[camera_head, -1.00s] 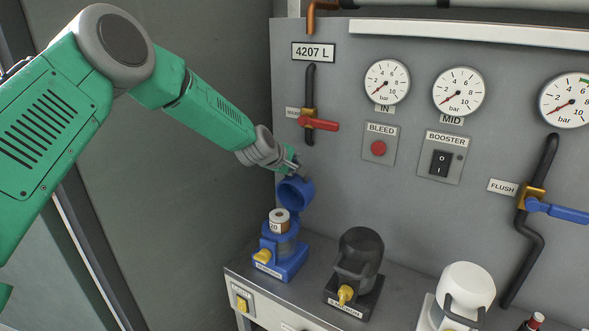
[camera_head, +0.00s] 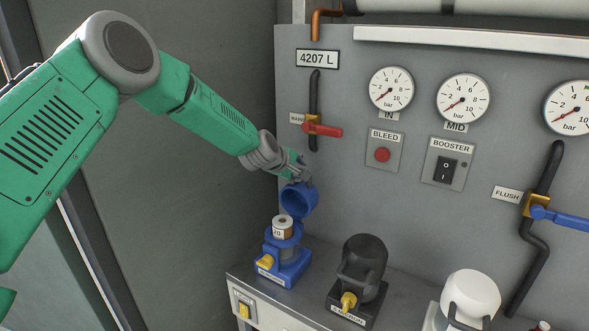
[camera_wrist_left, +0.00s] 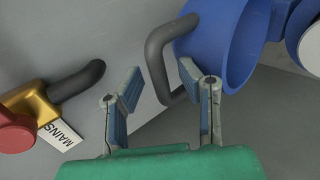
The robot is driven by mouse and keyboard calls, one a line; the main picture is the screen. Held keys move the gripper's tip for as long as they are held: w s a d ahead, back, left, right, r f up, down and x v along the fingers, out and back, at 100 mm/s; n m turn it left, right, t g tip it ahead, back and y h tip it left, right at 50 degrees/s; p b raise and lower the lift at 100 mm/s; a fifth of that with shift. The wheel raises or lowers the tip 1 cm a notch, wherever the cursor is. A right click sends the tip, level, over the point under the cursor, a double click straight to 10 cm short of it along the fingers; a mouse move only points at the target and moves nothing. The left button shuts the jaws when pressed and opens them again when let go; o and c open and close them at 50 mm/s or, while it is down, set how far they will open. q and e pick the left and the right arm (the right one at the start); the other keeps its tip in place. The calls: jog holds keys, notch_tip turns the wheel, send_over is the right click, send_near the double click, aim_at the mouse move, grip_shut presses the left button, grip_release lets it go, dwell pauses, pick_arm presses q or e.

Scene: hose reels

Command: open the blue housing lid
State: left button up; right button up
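The blue housing (camera_head: 285,262) stands on the bench with a white and brown cartridge (camera_head: 283,226) showing in its top. Its blue lid (camera_head: 299,201) is swung up at the back, hollow side facing out. In the left wrist view the lid (camera_wrist_left: 216,45) has a dark grey loop handle (camera_wrist_left: 157,52). My left gripper (camera_head: 303,178) is at the top of the raised lid; in the wrist view its fingers (camera_wrist_left: 158,88) are apart, with the handle's bend between or just beyond the tips. I cannot tell whether a finger touches it. My right gripper is in neither view.
A black housing (camera_head: 358,275) and a white housing (camera_head: 468,300) stand to the right on the bench (camera_head: 240,275). The panel behind carries a red-handled valve (camera_head: 322,130), gauges and a booster switch (camera_head: 445,168). A grey wall is on the left.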

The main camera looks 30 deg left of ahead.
pick_arm(q)
jog(key=v, duration=1.2)
jog(key=shift+w+a, duration=0.1)
jog(key=s+d+f+m+g+b, duration=0.1)
jog(key=s+d+f+m+g, duration=0.15)
jog(key=s+f, duration=0.45)
jog(key=s+d+f+m+g+b, duration=0.1)
jog(key=s+d+f+m+b, duration=0.15)
jog(key=f, duration=0.75)
jog(key=s+d+f+m+g+b, duration=0.1)
jog(key=s+d+f+m, duration=0.15)
jog(key=s+f, duration=0.5)
jog(key=s+f+m+g+b, duration=0.1)
jog(key=s+f+m+g, duration=0.1)
jog(key=s+f, duration=0.3)
jog(key=s+d+f+m+g+b, duration=0.1)
jog(key=s+f+m, duration=0.4)
jog(key=s, duration=0.8)
jog(key=s+f+m+g+b, duration=0.2)
jog(key=s+f+m, duration=0.1)
jog(key=s+f, duration=0.4)
jog(key=s, duration=0.3)
jog(key=shift+d+f+g+y, duration=0.15)
jog(key=shift+d+g+y, duration=0.2)
jog(key=shift+d+y, duration=0.05)
